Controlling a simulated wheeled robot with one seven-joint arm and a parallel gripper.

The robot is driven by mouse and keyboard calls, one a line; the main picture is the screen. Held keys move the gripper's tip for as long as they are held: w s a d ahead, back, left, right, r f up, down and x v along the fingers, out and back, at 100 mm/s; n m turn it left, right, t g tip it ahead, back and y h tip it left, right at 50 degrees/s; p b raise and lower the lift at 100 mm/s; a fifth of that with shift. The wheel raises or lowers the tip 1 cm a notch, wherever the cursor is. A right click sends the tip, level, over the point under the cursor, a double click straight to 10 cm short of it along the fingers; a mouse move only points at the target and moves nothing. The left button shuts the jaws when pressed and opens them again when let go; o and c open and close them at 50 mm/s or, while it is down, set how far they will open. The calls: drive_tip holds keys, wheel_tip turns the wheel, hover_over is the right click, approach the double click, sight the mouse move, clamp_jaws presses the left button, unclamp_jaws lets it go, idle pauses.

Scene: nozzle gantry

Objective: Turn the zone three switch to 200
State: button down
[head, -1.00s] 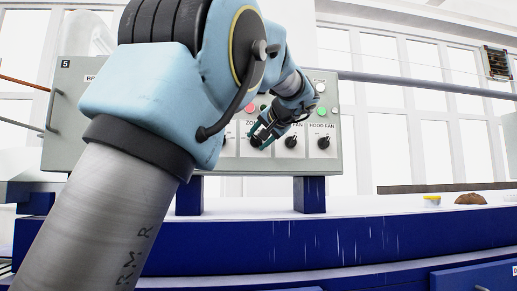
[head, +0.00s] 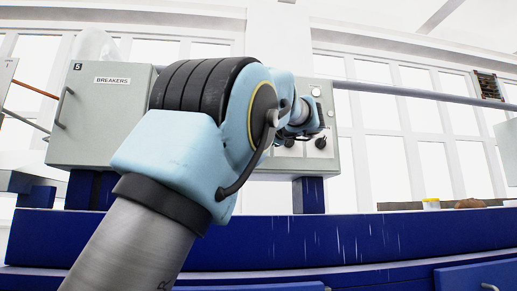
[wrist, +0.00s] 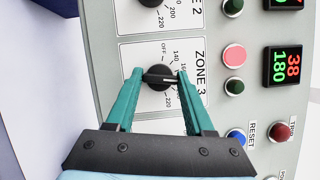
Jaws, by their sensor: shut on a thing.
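The zone three switch (wrist: 158,78) is a round black knob with a pale pointer line, under the ZONE 3 label in the wrist view. Its dial reads OFF, 140, 160 and on to 220. The pointer lies toward the right of the picture, near the 160 side of the scale; the right finger partly covers the numbers there. My gripper (wrist: 159,74) has its two teal fingers on either side of the knob, shut on it. In the head view my arm hides this switch and most of my gripper.
In the wrist view, a display (wrist: 286,66) shows red 38 and green 180, beside a pink button (wrist: 234,55) and a green one (wrist: 236,87). The ZONE 2 knob (wrist: 153,2) is close by. The breakers box (head: 110,115) stands left in the head view.

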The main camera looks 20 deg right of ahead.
drive_tip(key=shift+f+m+t+h+b, duration=0.15)
drive_tip(key=shift+m+t+h+b, duration=0.4)
drive_tip(key=shift+m+b, duration=1.2)
drive_tip(key=shift+f+m+t+h+b, duration=0.1)
drive_tip(key=shift+m+t+h+b, duration=0.4)
drive_tip(key=shift+m+b, duration=1.25)
drive_tip(key=shift+m+t+p, duration=0.25)
drive_tip(key=shift+m+p, duration=0.1)
drive_tip(key=shift+m, duration=0.05)
drive_tip(key=shift+c, duration=1.4)
unclamp_jaws()
drive_tip(key=a+b+v, duration=0.1)
drive_tip(key=b+v, duration=0.4)
drive_tip(key=v, duration=0.5)
drive_tip(key=shift+s+d, duration=0.4)
drive_tip(key=shift+d, duration=0.1)
